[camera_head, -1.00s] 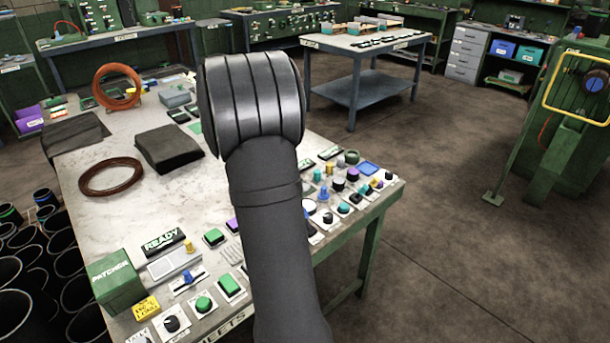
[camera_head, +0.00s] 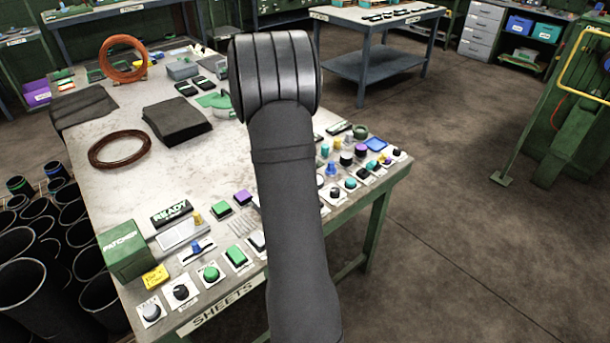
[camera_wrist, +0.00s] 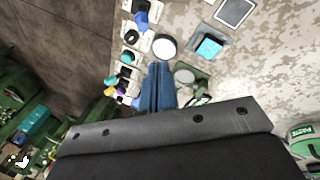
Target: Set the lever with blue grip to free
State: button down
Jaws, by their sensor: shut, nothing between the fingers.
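A small blue grip (camera_head: 196,246) stands on a pale slotted plate near the front left of the bench, and looks like the lever with the blue grip. Its setting is too small to read. In the wrist view a blue knob (camera_wrist: 141,20) shows on a white plate; I cannot tell whether it is the same part. My gripper (camera_wrist: 158,68) is shut and empty, its narrow fingers pointing at the controls beside a round white-faced part (camera_wrist: 165,46). In the head view my arm hides the gripper and some of the bench.
The bench (camera_head: 95,180) carries many buttons and knobs along its front edge. A green box (camera_head: 125,248), a READY sign (camera_head: 171,212), a dark folded sheet (camera_head: 177,121) and a brown coil (camera_head: 119,149) lie on it. Black tubes (camera_head: 35,275) stand at left.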

jog(key=w+d+f+n+y, duration=0.1)
jog(key=w+d+f+n, duration=0.1)
jog(key=f+n, duration=0.3)
jog(key=shift+w+n, duration=0.6)
jog(key=shift+n, duration=0.1)
jog(key=x, duration=1)
jog(key=shift+s+f, duration=0.15)
jog(key=shift+s, duration=0.1)
jog(key=shift+s+d+r, duration=0.2)
jog(key=shift+s+r, duration=0.15)
jog(key=shift+s, duration=0.15)
jog(key=shift+s+d+r, duration=0.15)
jog(key=shift+s+r, duration=0.25)
jog(key=shift+s, duration=0.15)
jog(key=shift+s+d+r, duration=0.25)
jog(key=shift+s, duration=0.35)
